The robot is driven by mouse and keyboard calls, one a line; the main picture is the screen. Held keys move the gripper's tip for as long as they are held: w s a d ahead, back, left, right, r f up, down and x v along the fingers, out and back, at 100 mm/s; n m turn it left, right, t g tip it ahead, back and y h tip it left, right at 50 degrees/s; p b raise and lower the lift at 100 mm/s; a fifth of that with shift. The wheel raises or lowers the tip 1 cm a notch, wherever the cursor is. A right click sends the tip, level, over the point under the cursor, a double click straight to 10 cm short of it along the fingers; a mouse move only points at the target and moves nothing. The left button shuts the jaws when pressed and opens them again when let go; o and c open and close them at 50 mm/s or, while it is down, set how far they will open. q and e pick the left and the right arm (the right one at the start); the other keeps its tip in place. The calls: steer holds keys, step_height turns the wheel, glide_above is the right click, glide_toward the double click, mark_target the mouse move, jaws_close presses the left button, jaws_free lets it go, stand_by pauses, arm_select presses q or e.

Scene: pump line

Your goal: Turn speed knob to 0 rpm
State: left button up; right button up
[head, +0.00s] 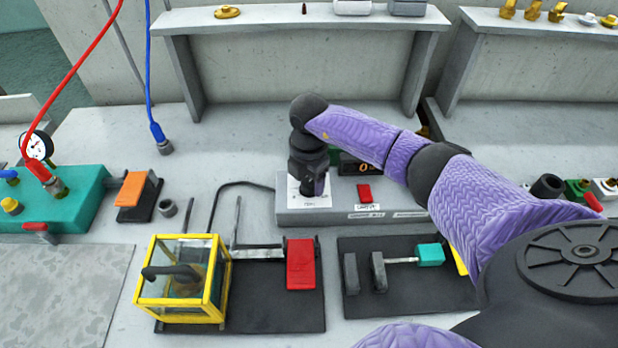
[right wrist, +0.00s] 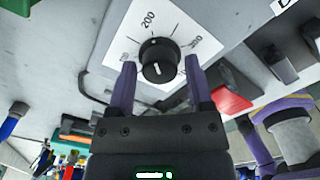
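The speed knob (right wrist: 159,60) is a black round knob on a white dial plate (right wrist: 183,25) printed with 200 and 300. My right gripper (right wrist: 160,68) is open, with one purple finger on each side of the knob and a visible gap on both sides. In the head view the right gripper (head: 313,186) points down over the dial plate on the grey control box (head: 340,217), and it largely hides the knob. My left gripper is in neither view.
A red switch (head: 364,193) sits on the box right of the dial. In front are a yellow-framed guard (head: 182,312), a red block (head: 300,264) and a teal block (head: 431,255). A teal manifold with a gauge (head: 38,145) stands at left. A shelf (head: 300,17) spans behind.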

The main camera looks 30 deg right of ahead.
jaws_close()
